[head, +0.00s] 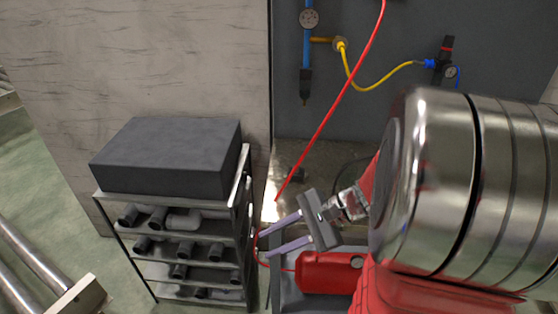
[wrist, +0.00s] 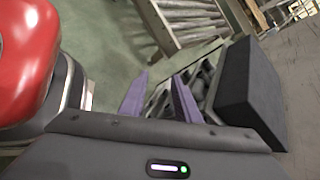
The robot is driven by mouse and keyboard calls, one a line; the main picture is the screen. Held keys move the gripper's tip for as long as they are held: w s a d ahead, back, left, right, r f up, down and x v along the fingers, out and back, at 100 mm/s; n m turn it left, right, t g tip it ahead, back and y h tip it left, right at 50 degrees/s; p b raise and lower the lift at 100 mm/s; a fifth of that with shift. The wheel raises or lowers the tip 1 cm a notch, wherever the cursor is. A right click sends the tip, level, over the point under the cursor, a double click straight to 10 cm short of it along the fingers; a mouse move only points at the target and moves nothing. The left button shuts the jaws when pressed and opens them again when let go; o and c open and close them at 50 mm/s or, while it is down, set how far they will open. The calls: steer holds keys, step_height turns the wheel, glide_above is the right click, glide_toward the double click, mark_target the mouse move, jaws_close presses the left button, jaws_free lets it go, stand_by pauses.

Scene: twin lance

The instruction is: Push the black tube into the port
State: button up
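My gripper (head: 266,244) points left in the head view, its two purple fingers apart with nothing visible between them. In the wrist view my gripper (wrist: 160,78) is also open, with the shelf rack beyond its fingers. I cannot pick out with certainty the black tube to be pushed. A thin dark line (head: 345,172) curves over the metal surface behind my gripper and may be a black tube. A blue pipe (head: 307,50) with a black lower end hangs on the grey panel. I cannot tell which fitting is the port.
A rack (head: 122,242) of dark pipe pieces, topped by a black box (head: 165,150), stands close left of my gripper. A red hose (head: 330,112) slants down from the top. A yellow hose (head: 372,86) joins gauge fittings on the panel (head: 400,30). Metal rails (head: 30,255) lie at lower left.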

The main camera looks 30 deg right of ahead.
steer(key=s+d+f+m+t+h, duration=0.1)
steer(key=d+m+t, duration=0.5)
steer(key=d, duration=0.7)
steer(key=d+f+m+t+h, duration=0.2)
steer(key=d+m+t+h, duration=0.3)
steer(key=d+m, duration=0.5)
steer(key=d+t, duration=0.1)
steer(key=d, duration=0.2)
steer(key=shift+s+f+m+t, duration=0.3)
steer(key=shift+s+f, duration=0.1)
steer(key=shift+w+a, duration=0.3)
steer(key=shift+w, duration=1.1)
steer(key=shift+w+a, duration=0.25)
steer(key=shift+w, duration=1.2)
steer(key=shift+w+a, duration=0.3)
steer(key=shift+w, duration=1.1)
steer(key=shift+w+a, duration=0.2)
steer(key=shift+w, duration=1.1)
steer(key=shift+w+a, duration=0.2)
steer(key=shift+w, duration=1.05)
